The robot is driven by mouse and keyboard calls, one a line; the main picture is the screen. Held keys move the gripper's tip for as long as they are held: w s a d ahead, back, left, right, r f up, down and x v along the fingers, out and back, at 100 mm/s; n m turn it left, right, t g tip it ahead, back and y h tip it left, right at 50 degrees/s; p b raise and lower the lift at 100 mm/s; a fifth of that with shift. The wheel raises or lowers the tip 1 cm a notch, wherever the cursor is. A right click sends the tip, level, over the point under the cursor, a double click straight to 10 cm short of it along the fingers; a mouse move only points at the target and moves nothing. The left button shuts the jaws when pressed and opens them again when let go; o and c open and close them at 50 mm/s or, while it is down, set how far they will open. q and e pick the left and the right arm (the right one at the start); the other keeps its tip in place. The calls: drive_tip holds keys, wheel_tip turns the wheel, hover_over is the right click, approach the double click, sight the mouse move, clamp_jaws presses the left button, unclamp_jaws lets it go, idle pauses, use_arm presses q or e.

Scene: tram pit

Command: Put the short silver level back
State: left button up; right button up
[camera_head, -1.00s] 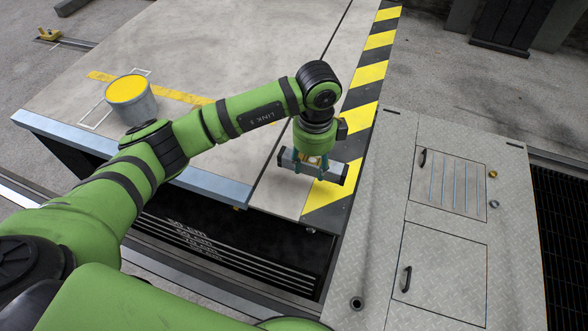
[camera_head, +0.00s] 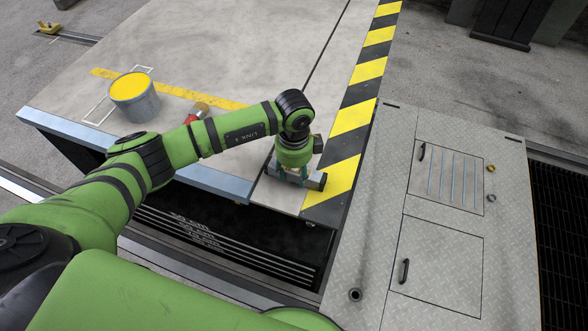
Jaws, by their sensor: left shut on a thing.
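The short silver level (camera_head: 316,181) is a grey bar with a dark end. My left gripper (camera_head: 292,176) points down and is shut on its middle. The level is at the near right corner of the grey platform (camera_head: 262,60), beside the yellow and black striped edge. I cannot tell whether it touches the platform or hangs just above it. The gripper hides the middle of the level. My right gripper is not in view.
A grey bucket with yellow contents (camera_head: 135,98) stands on the platform at left. A red-handled brush-like object (camera_head: 196,112) lies behind my left arm. A dark pit (camera_head: 230,235) opens below the platform's front edge. A metal cabinet (camera_head: 435,220) stands at right.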

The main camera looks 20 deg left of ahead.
use_arm(q)
drive_tip(key=o, duration=1.3)
drive_tip(key=shift+c, duration=0.2)
